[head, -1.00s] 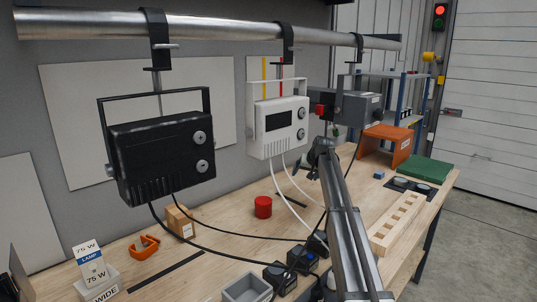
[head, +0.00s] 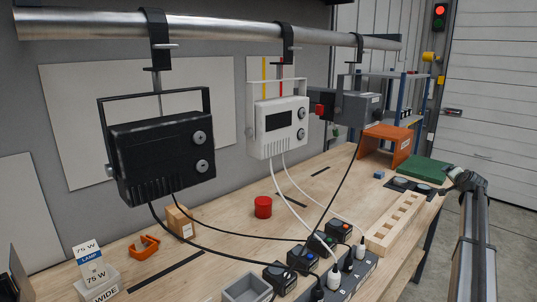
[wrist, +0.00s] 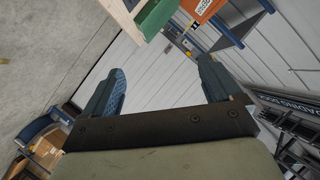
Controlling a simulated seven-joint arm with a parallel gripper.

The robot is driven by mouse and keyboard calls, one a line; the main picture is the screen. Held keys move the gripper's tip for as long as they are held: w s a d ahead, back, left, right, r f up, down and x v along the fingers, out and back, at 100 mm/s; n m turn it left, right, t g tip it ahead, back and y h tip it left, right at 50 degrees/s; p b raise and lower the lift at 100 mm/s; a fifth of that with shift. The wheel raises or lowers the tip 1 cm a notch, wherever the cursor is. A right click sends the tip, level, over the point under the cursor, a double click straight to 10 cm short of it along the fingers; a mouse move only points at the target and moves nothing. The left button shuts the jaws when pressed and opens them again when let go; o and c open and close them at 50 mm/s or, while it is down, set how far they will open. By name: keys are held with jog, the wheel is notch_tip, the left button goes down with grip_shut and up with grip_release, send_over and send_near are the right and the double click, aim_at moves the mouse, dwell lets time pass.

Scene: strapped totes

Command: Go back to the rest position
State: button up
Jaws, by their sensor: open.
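My gripper (wrist: 160,64) is open in the wrist view, with its two blue fingers wide apart and nothing between them. It points towards the white panelled door, beyond the end of the bench. In the head view my arm (head: 472,240) stands at the right, over the grey floor beside the bench (head: 215,262). Whether the gripper itself shows in that view is hard to tell.
A black box (head: 160,155), a white box (head: 280,128) and a grey box (head: 355,108) hang from a metal rail (head: 220,30). On the bench are a socket strip (head: 345,285) with plugs, a wooden rack (head: 395,224), a green block (head: 416,169) and a red cylinder (head: 263,207).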

jog(key=s+d+m+h, duration=0.3)
jog(key=s+d, duration=0.7)
jog(key=d, duration=0.2)
jog(key=s+d+f+m, duration=0.1)
jog(key=s+f, duration=0.3)
jog(key=f, duration=0.3)
jog(key=a+f+n+g+y, duration=0.4)
jog(key=a+f, duration=1.9)
jog(key=f, duration=0.4)
jog(key=s+a+f+n+g+y, duration=0.2)
jog(key=s+a+f, duration=0.3)
jog(key=a+f, duration=0.5)
jog(key=s+a+f+n+g+y, duration=0.2)
jog(key=s+a+f, duration=0.3)
jog(key=a+f, duration=0.5)
jog(key=s+a+f+n+g+y, duration=0.1)
jog(key=s+a+f+n+g, duration=0.3)
jog(key=s+a, duration=0.6)
jog(key=s+a+f+g, duration=0.2)
jog(key=s+a+f, duration=0.3)
jog(key=s+a, duration=0.55)
jog(key=s+a+n+g, duration=0.2)
jog(key=s+a+g, duration=0.1)
jog(key=s, duration=0.9)
jog(key=s+a+f+n+g+h, duration=0.1)
jog(key=s+a+n+g, duration=0.1)
jog(key=s, duration=1)
jog(key=shift+s+a+f+n+g, duration=0.15)
jog(key=shift+s+a+n+g, duration=0.3)
jog(key=shift+a, duration=0.5)
